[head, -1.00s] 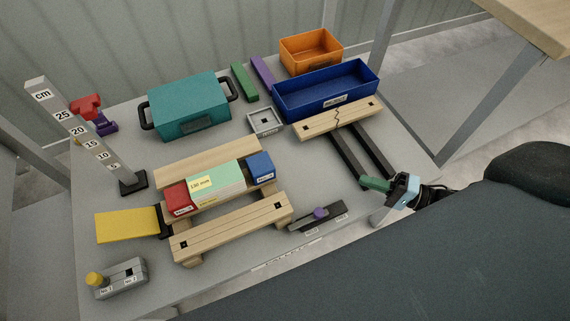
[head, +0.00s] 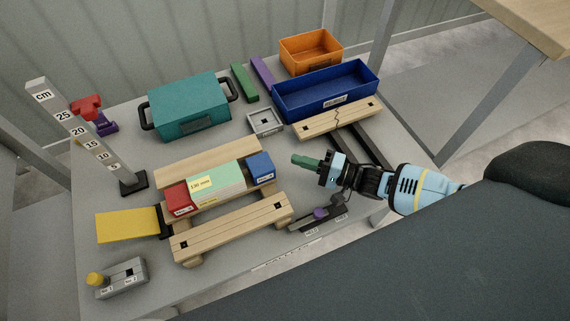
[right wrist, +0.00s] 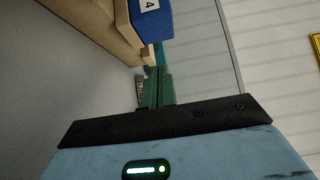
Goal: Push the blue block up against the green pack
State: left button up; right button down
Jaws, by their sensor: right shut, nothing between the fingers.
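The blue block (head: 260,168) sits at the right end of a row in the wooden cradle (head: 230,228). The pale green pack (head: 217,182) is to its left, with a red block (head: 179,199) at the pack's other end. In the right wrist view the fingers (right wrist: 155,88) show below the blue block (right wrist: 153,20). My left gripper is not in view.
A teal case (head: 189,106), a small grey square holder (head: 265,121), a blue bin (head: 325,90) and a cracked wooden board (head: 338,119) lie behind. A dark fixture with a purple knob (head: 320,213) is in front of my right gripper. A height scale (head: 85,135) stands left.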

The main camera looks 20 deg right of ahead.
aim_at(261, 168)
jog(key=a, duration=0.4)
jog(key=shift+w+a+p, duration=0.1)
jog(key=shift+w+p, duration=0.15)
jog(key=shift+p, duration=0.1)
jog(key=shift+a, duration=0.25)
jog(key=shift+a, duration=0.1)
jog(key=shift+a, duration=1.2)
jog(key=shift+s+d, duration=0.1)
jog(key=shift+d, duration=0.1)
